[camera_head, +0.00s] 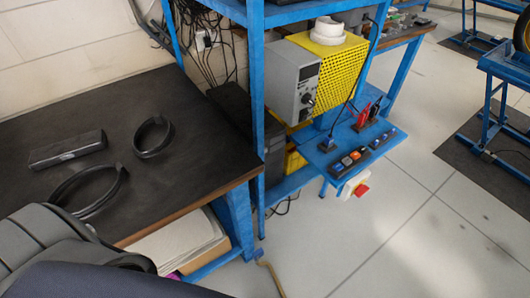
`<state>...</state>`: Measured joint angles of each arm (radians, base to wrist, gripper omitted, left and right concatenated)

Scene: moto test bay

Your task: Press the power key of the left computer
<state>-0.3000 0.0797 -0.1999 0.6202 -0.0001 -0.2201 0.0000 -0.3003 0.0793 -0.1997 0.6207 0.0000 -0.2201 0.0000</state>
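Neither of my grippers can be made out in the head view. No computer with a clear power key can be made out. A dark box-like unit (274,143) stands in shadow behind the blue frame post, and I cannot tell whether it is a computer. A grey instrument (293,84) with a small display and a dial sits beside a yellow perforated housing (338,68). A blue control panel (352,148) with a row of coloured switches is below it.
A dark workbench (190,165) at left holds a black bar-shaped box (67,149) and two black rings (152,136) (92,190). Large grey and dark shapes fill the lower left. Cables hang behind the blue post (257,90).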

